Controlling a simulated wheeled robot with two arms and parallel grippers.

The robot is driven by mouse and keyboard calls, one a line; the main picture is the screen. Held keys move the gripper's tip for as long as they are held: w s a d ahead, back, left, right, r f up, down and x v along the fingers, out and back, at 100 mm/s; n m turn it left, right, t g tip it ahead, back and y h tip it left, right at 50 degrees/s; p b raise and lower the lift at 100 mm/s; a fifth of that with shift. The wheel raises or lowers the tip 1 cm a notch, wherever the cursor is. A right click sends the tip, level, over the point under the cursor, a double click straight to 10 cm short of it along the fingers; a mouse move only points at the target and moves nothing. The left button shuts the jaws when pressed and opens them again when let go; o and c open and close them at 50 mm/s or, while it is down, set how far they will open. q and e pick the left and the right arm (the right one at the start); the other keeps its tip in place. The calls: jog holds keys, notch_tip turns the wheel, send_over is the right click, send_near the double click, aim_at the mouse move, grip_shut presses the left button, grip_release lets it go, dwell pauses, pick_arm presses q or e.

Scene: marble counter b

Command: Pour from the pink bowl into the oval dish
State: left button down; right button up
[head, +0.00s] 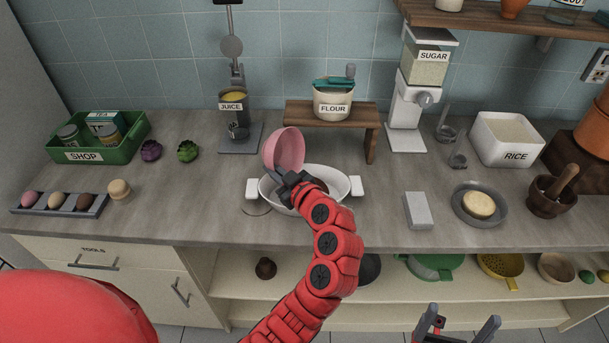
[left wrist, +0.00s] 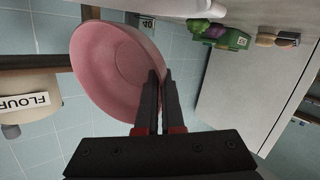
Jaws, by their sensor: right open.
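The pink bowl (head: 289,149) is in the air, steeply tilted, above the back left part of the white oval dish (head: 341,181). My left gripper (head: 284,178) is shut on the bowl's rim. The bowl (left wrist: 108,62) also shows in the left wrist view, with its rim between the closed fingers (left wrist: 158,88). I see no contents in the bowl. The oval dish stands on the counter with a handle at each end; my left arm hides its front and part of its inside. My right gripper (head: 455,330) is open and empty at the bottom edge, in front of the counter.
A wooden stand (head: 365,118) with the flour canister (head: 333,102) is close behind the bowl. The juice dispenser (head: 234,118) stands at back left, the sugar dispenser (head: 410,105) at back right. A grey-white block (head: 418,210) lies right of the dish.

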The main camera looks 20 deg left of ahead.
pick_arm(q)
jog(key=shift+w+a+f+h, duration=0.2)
jog(key=shift+a+h, duration=0.3)
jog(key=shift+a, duration=0.05)
jog(key=a+n+g+h+b, duration=0.1)
jog(key=h, duration=0.1)
jog(key=a+g+h+b, duration=0.1)
jog(key=h, duration=0.1)
jog(key=shift+w+f+n+b, duration=0.2)
jog(key=shift+f+n+b, duration=0.15)
jog(key=shift+f+n, duration=0.05)
jog(key=a+h+p, duration=0.1)
jog(key=p, duration=0.1)
jog(key=a+r+h+p, duration=0.1)
jog(key=p, duration=0.2)
jog(key=a+g+h+p, duration=0.1)
jog(key=p, duration=0.2)
jog(key=shift+w+a+r+n+h, duration=0.15)
jog(key=shift+w+r+n+h, duration=0.15)
jog(key=shift+r+n+h, duration=0.1)
jog(key=shift+w+a+f+n+g+h+p, duration=0.15)
jog(key=shift+a+f+g+h+p, duration=0.1)
jog(key=shift+a+f+h+p, duration=0.35)
jog(key=shift+w+a+f+n+g+h+p, duration=0.2)
jog(key=shift+a+f+h+p, duration=0.25)
jog(key=shift+a+h, duration=0.45)
jog(key=shift+w+a+f+n+g+h+p, duration=0.15)
jog(key=shift+a+f+g+h+p, duration=0.15)
jog(key=shift+a+f+h, duration=0.45)
jog(key=shift+d, duration=0.1)
